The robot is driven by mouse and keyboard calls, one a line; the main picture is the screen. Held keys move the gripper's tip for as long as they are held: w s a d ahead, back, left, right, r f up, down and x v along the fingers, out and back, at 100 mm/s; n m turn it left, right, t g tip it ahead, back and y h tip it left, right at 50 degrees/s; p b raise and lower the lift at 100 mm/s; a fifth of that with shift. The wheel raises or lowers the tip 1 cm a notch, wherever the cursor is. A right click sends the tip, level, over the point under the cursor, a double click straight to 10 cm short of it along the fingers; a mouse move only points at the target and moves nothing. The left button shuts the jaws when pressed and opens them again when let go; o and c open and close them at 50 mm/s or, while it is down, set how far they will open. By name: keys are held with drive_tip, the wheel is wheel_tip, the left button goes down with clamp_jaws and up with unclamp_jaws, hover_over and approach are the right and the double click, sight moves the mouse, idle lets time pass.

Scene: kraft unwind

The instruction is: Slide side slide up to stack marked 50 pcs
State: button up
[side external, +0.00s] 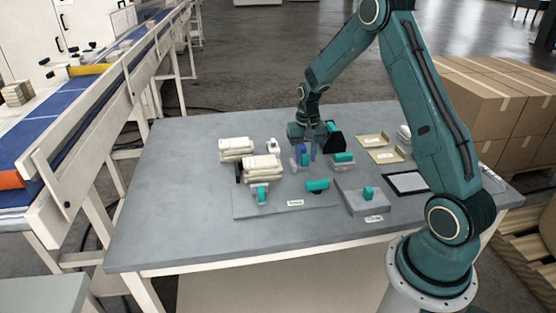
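My gripper (304,158) points down at the middle of the grey table, with its bluish fingers on either side of a small teal handle (305,159). I cannot tell whether the fingers touch it. Several teal-handled pieces sit nearby: one (261,193) in front of the stacks, one lying (317,185), one (343,158) to the right of my gripper. I cannot tell which is the side slide. Two cream stacks, a rear one (236,146) and a front one (262,165), lie left of my gripper. No 50 pcs mark is readable.
A grey block with a teal knob (369,192) stands at front right beside a black-framed panel (406,182). Tan trays (372,140) lie behind. A black upright piece (333,136) stands just right of my gripper. The table's left and front are clear.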

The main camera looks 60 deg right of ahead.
drive_tip(key=shift+f, duration=0.4)
drive_tip(key=c, duration=0.7)
drive_tip(key=shift+w+a, duration=1.15)
drive_tip(key=o, duration=0.7)
drive_tip(key=shift+r, duration=0.1)
wheel_tip(320, 180, up, 14)
drive_tip(key=shift+f, duration=0.2)
